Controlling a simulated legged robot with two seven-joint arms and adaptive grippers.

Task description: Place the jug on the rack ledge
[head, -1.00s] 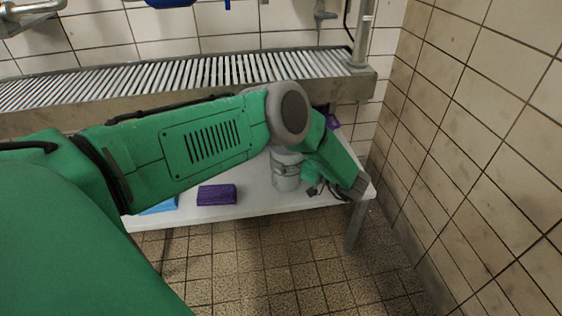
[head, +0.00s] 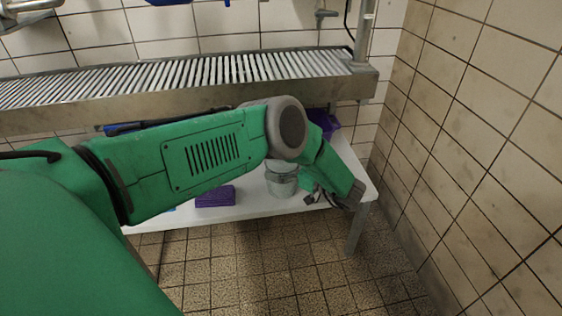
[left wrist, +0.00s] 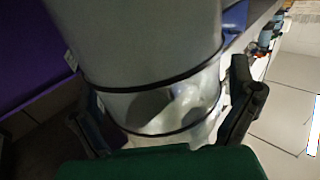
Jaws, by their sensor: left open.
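The jug (head: 282,184) is a pale grey, shiny cylinder standing on the white low table, partly covered by my left arm's elbow in the head view. In the left wrist view, the jug (left wrist: 150,60) is large and close, with two dark bands around it. My left gripper (head: 314,196) is beside the jug's right side in the head view. In the left wrist view its fingers (left wrist: 168,112) are apart, one at each side of the jug; whether they touch it I cannot tell. The rack ledge (head: 200,75) is a slatted metal shelf along the wall, above the table.
A purple sponge-like block (head: 216,196) lies on the white table (head: 245,208) left of the jug. A purple item (head: 324,122) is behind my arm. A tiled wall (head: 480,150) closes the right side. The visible part of the ledge is clear.

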